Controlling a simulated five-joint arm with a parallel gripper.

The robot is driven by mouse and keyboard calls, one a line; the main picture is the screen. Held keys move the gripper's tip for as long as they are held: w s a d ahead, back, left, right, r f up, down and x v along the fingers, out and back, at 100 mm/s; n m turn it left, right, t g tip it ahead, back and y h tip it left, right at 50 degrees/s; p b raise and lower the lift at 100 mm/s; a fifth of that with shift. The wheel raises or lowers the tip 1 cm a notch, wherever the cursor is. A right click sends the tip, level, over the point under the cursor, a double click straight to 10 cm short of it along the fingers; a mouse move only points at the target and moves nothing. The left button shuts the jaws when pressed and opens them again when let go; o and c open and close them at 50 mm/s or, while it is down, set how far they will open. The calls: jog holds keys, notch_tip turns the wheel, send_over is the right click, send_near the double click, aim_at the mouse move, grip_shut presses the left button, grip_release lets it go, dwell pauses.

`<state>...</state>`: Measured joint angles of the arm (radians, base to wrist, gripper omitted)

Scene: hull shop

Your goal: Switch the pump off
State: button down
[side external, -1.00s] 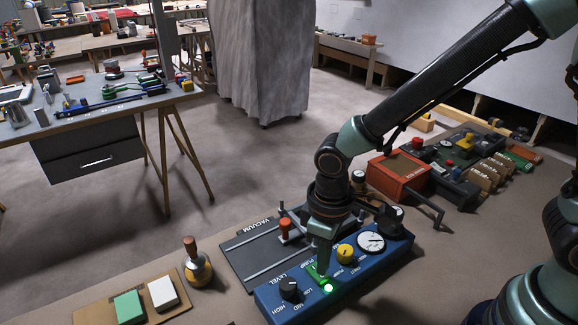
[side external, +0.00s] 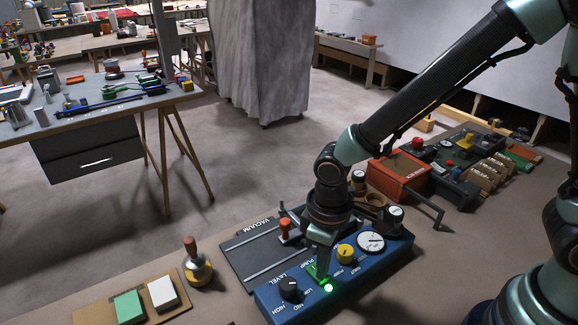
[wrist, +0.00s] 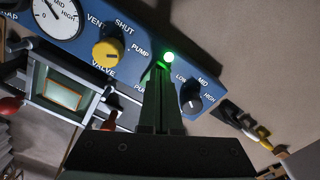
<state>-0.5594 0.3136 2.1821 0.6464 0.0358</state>
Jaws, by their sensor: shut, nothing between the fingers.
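The blue pump panel (side external: 272,301) lies on the bench, with a green pump switch (side external: 313,273) near its front middle. A lamp (side external: 328,288) beside the switch glows green; it also shows lit in the wrist view (wrist: 169,57). My gripper (side external: 322,271) is shut and empty, pointing down with its tips at the switch. In the wrist view my gripper (wrist: 159,75) covers most of the switch. I cannot tell whether the tips touch it or which way it is tipped.
A black level knob (side external: 289,288) is left of my gripper, a yellow valve knob (side external: 346,253) and a round gauge (side external: 370,241) right of it. A red-handled vacuum slide (side external: 285,229) stands behind. A wooden-handled tool (side external: 197,265) stands at the left.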

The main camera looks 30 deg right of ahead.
jog(key=shift+f, duration=0.25)
jog(key=shift+r, duration=3.5)
jog(key=d+r+m+t, duration=0.2)
jog(key=d+r, duration=0.4)
jog(key=d, duration=0.3)
jog(key=d+r+m+t, duration=0.3)
jog(key=d+r, duration=0.3)
jog(key=d, duration=0.3)
jog(key=shift+s+d+r+m+t, duration=0.2)
jog(key=shift+s+m+t, duration=0.1)
jog(key=shift+m, duration=0.2)
jog(key=shift+a, duration=0.1)
